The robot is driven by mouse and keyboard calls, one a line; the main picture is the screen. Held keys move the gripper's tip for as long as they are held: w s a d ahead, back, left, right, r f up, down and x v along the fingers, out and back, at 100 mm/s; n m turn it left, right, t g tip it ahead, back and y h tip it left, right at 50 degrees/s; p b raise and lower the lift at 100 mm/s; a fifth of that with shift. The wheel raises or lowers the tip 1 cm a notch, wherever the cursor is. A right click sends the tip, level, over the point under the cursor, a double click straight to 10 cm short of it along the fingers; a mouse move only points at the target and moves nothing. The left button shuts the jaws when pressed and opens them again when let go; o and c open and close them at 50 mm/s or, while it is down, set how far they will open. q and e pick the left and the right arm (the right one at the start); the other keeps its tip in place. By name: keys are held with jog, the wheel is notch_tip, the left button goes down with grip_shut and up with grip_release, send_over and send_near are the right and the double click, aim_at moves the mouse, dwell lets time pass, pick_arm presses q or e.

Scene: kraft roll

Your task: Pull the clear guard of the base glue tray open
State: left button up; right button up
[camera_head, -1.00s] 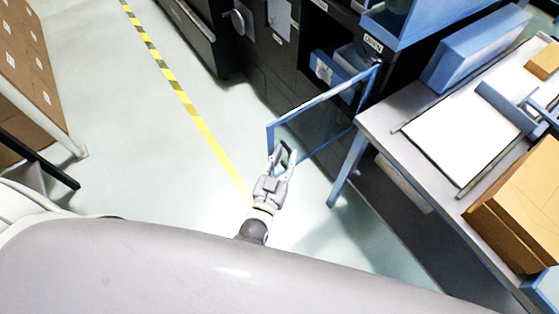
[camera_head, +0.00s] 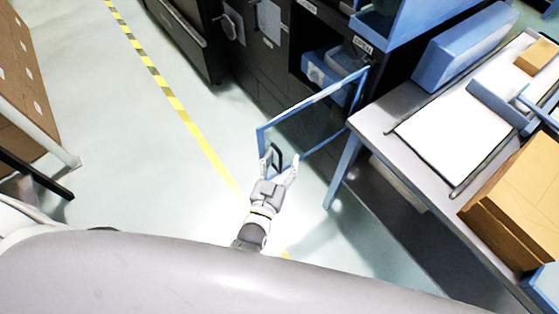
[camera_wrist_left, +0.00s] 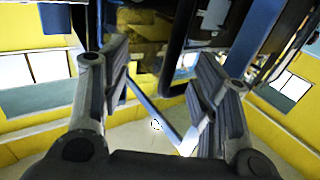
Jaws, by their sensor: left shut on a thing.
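The clear guard (camera_head: 292,113) is a see-through panel in a blue frame. It stands swung out from the dark cabinet over the floor, left of the work table. A black handle (camera_head: 278,156) sits at its near lower corner. My left gripper (camera_head: 279,168) is at this handle, with a finger on each side, shut on it. In the left wrist view my two fingers (camera_wrist_left: 160,90) flank a pale bar of the frame (camera_wrist_left: 155,112); their contact with the handle is not clear there. The opening behind the guard holds a blue tray (camera_head: 328,68). My right gripper is out of view.
The grey work table (camera_head: 372,135) with a white sheet and cardboard boxes (camera_head: 525,205) stands close on the right. Brown boxes on a rack (camera_head: 25,85) are at the far left. The floor with yellow-black tape (camera_head: 185,118) is clear.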

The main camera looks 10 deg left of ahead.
pick_arm(q)
jog(key=shift+s+d+r, duration=0.2)
jog(key=shift+s+d, duration=0.05)
jog(key=shift+d, duration=0.15)
jog(key=shift+c, duration=0.5)
jog(key=s+a, duration=0.1)
jog(key=s, duration=1)
jog(key=shift+s+a+f, duration=0.15)
jog(key=shift+a+f, duration=0.05)
jog(key=shift+a, duration=0.2)
jog(key=s+a+f+m+g, duration=0.1)
jog(key=s+f+g, duration=0.4)
jog(key=f, duration=0.8)
jog(key=s+a+f+m+g, duration=0.1)
jog(key=s+f+g, duration=0.35)
jog(key=f, duration=0.75)
jog(key=s+a+f+g, duration=0.3)
jog(key=s+a+f, duration=0.2)
jog(key=s, duration=0.3)
jog(key=s+a+f+g+y, duration=0.1)
jog(key=s+a+f+g, duration=0.3)
jog(key=s, duration=0.4)
notch_tip(320, 180, down, 3)
jog(key=shift+s+a+r+n+y, duration=0.15)
jog(key=shift+s+a+n+y, duration=0.2)
jog(key=shift+a, duration=0.5)
